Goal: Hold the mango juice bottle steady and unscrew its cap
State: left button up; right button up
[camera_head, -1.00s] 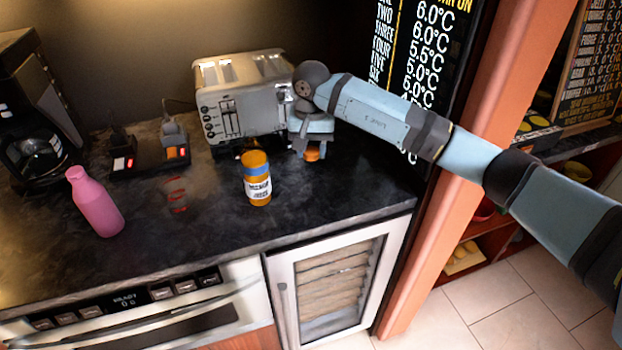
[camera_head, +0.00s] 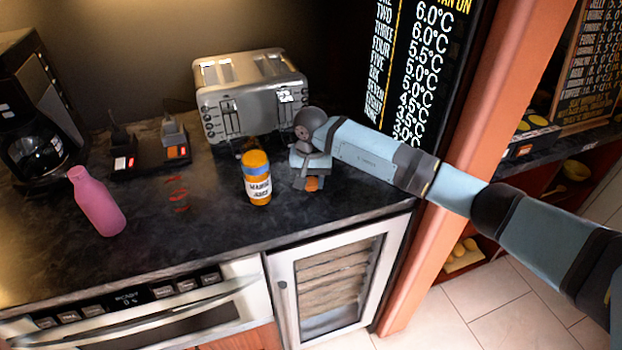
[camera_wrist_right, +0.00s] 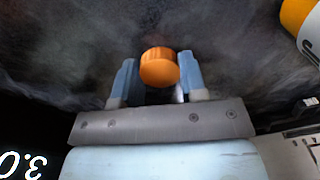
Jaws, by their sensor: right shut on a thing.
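The mango juice bottle (camera_head: 257,188) stands upright on the dark counter in the head view, with a blue band and a white label. Part of it shows at the upper right of the right wrist view (camera_wrist_right: 305,22). I cannot tell whether its orange top is capped. My right gripper (camera_head: 312,180) is just right of the bottle and apart from it. In the right wrist view its two blue fingers (camera_wrist_right: 160,75) are shut on a round orange cap (camera_wrist_right: 159,67), clear of the bottle. My left gripper is not in view, and nothing holds the bottle.
A silver toaster (camera_head: 250,98) stands behind the bottle. A pink bottle (camera_head: 97,203) and a coffee maker (camera_head: 32,125) are at the left. A dark tray with small items (camera_head: 150,160) lies between. The counter's front right is clear.

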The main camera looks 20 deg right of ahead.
aim_at(311, 181)
jog(key=shift+f, duration=0.25)
jog(key=o, duration=1)
jog(key=shift+r, duration=0.1)
jog(key=shift+r, duration=0.1)
jog(key=shift+r+p, duration=0.25)
jog(key=shift+p, duration=0.05)
notch_tip(311, 181, up, 12)
jog(key=shift+f+b, duration=0.15)
jog(key=shift+b, duration=0.7)
